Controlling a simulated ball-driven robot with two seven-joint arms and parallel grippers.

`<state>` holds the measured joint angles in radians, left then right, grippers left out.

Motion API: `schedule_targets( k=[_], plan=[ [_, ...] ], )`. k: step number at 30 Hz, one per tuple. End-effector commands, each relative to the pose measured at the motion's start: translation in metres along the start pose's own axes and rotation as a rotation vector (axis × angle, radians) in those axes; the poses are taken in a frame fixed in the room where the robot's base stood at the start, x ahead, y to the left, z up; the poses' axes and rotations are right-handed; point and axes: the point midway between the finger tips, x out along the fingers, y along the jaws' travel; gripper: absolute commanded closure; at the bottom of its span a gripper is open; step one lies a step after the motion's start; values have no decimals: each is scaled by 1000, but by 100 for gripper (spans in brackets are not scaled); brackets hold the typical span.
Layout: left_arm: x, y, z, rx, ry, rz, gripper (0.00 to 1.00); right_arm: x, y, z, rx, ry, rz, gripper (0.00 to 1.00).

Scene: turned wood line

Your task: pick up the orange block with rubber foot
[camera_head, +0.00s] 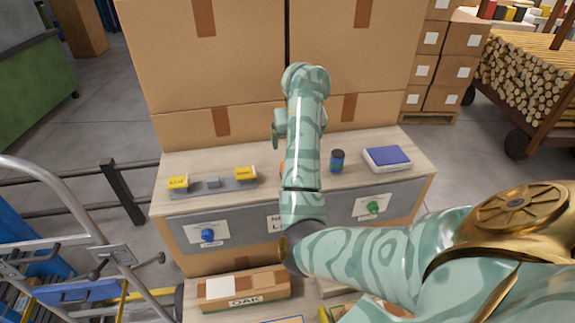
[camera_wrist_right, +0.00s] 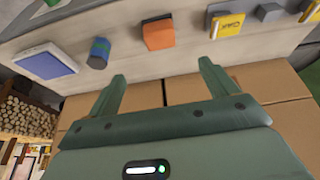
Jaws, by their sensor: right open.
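The orange block (camera_wrist_right: 158,34) lies on the wooden bench top in the right wrist view, with a dark grey strip along one edge, which may be the rubber foot. In the head view my right arm hides nearly all of it; only an orange sliver (camera_head: 282,170) shows beside the forearm. My right gripper (camera_wrist_right: 162,70) is open, its two fingers apart and empty, pointing toward the block with a gap between. In the head view the gripper is mostly hidden behind the arm. My left gripper is not in view.
A dark blue cylinder (camera_head: 337,161) and a white box with a blue top (camera_head: 387,158) stand right of the arm. A grey holder (camera_head: 232,187) with yellow blocks (camera_head: 178,183) lies left. Large cardboard boxes (camera_head: 205,50) rise behind the bench.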

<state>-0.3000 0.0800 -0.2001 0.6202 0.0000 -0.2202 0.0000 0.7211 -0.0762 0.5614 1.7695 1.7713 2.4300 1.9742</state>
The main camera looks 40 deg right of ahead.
Motion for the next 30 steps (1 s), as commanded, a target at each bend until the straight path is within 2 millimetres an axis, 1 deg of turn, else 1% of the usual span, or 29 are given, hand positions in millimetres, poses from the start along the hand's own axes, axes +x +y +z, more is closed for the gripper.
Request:
schedule_targets(
  k=[2, 6, 9, 12, 15, 19, 24, 27, 30],
  plan=[
    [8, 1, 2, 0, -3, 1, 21, 15, -2, 2, 13, -6, -16, 15],
    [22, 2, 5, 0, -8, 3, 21, 52, -2, 3, 10, -8, -13, 15],
    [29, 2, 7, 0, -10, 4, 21, 76, -3, 3, 9, -8, -11, 15],
    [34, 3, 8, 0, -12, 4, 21, 94, -2, 3, 10, -6, -11, 15],
    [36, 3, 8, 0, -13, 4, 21, 104, -3, 2, 10, -5, -13, 15],
    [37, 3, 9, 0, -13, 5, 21, 112, -2, 2, 10, -4, -11, 15],
    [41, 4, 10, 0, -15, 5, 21, 140, -1, 7, 7, -6, -8, 15],
    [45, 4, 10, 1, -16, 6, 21, 154, -2, 6, 8, -4, -10, 15],
    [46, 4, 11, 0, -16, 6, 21, 160, -2, 6, 10, -2, -11, 15]
  ],
)
